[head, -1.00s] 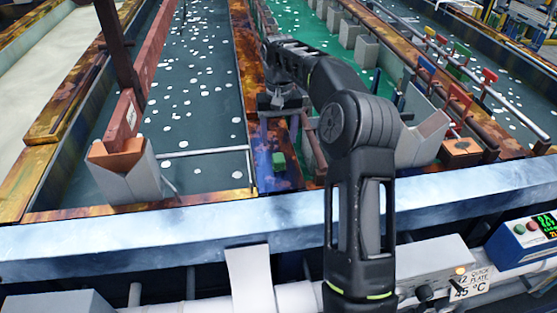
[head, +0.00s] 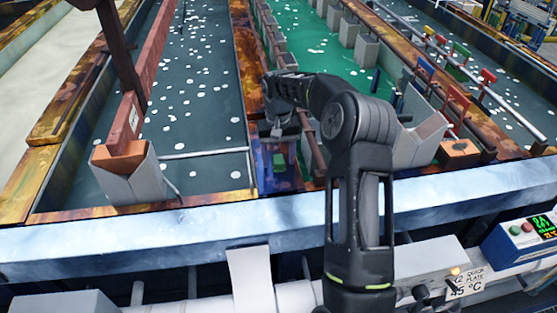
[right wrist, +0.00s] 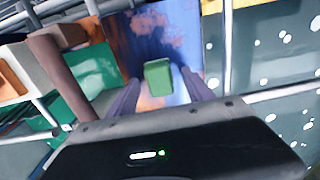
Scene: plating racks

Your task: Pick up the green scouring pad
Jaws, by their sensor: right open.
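The green scouring pad (head: 280,162) is a small green block on the rusty, blue-stained divider (head: 264,183) between two tanks. My right gripper (head: 277,132) is in the head view just beyond the pad and above the divider. In the right wrist view, the pad (right wrist: 158,77) lies between and a little beyond the fingertips of the open right gripper (right wrist: 156,86). The fingers stand apart on either side of it, and a gap shows on each side. I cannot tell the height of the fingers over the pad. My left gripper is not in view.
Tanks of dark liquid (head: 205,110) and green liquid (head: 310,40) flank the divider. A brown pipe (head: 313,145) runs close to the pad's right. A pale metal ledge (head: 200,226) crosses in front. A grey bracket (head: 128,178) stands at left.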

